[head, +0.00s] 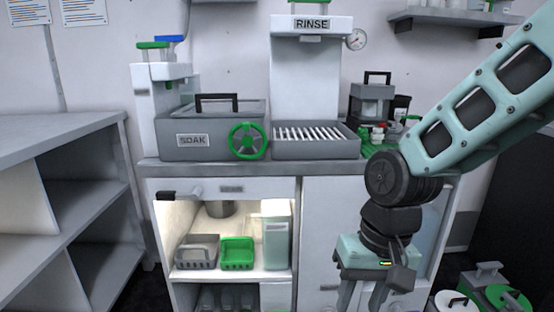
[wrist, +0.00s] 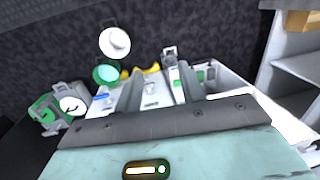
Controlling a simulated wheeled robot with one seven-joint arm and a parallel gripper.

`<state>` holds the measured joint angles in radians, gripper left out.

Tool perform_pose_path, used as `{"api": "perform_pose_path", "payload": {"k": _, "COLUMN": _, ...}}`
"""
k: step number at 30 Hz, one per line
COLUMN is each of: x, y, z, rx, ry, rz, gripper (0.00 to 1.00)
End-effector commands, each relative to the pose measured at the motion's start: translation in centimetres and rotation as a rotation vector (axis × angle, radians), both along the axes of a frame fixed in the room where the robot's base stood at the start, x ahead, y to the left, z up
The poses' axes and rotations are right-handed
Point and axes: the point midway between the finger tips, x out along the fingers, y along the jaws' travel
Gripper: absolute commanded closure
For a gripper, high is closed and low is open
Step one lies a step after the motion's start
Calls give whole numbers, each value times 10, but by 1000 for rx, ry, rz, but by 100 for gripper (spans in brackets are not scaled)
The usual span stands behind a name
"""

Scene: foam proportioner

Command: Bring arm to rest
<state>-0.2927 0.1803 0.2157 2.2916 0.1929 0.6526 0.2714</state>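My arm (head: 480,105) reaches in from the right in the head view, bends at a dark joint and hangs down in front of the counter. My gripper (head: 362,298) points down at the lower edge of the head view, where its fingertips are cut off. In the wrist view my gripper (wrist: 160,75) shows two grey fingers standing apart, with nothing seen held between them. The gripper is in front of the white cabinet (head: 320,225), right of its lit open compartment.
The counter holds a SOAK tank (head: 195,142) with a green handwheel (head: 248,141) and a RINSE station (head: 313,90). The open compartment holds a grey basket (head: 197,252) and a green basket (head: 237,253). Grey shelving (head: 60,200) stands left. Green-and-white equipment (head: 490,290) is low right.

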Motion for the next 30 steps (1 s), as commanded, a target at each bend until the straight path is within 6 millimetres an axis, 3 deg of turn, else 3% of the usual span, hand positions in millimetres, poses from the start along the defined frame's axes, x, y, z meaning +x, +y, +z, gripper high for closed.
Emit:
{"api": "perform_pose_path", "payload": {"k": 1, "x": -23, "y": 2, "z": 6, "rx": -8, "ry": -19, "rz": 93, "gripper": 60}}
{"api": "perform_pose_path", "payload": {"k": 3, "x": -49, "y": 3, "z": 11, "rx": -20, "ry": -40, "rz": 213, "gripper": 60}}
{"api": "perform_pose_path", "payload": {"k": 11, "x": -126, "y": -11, "z": 16, "rx": -83, "ry": -110, "rz": 587, "gripper": 60}}
{"api": "perform_pose_path", "payload": {"k": 23, "x": -125, "y": -11, "z": 105, "rx": -82, "ry": -107, "rz": 586, "gripper": 60}}
{"api": "perform_pose_path", "payload": {"k": 30, "x": -125, "y": -11, "z": 182, "rx": -82, "ry": -106, "rz": 584, "gripper": 60}}
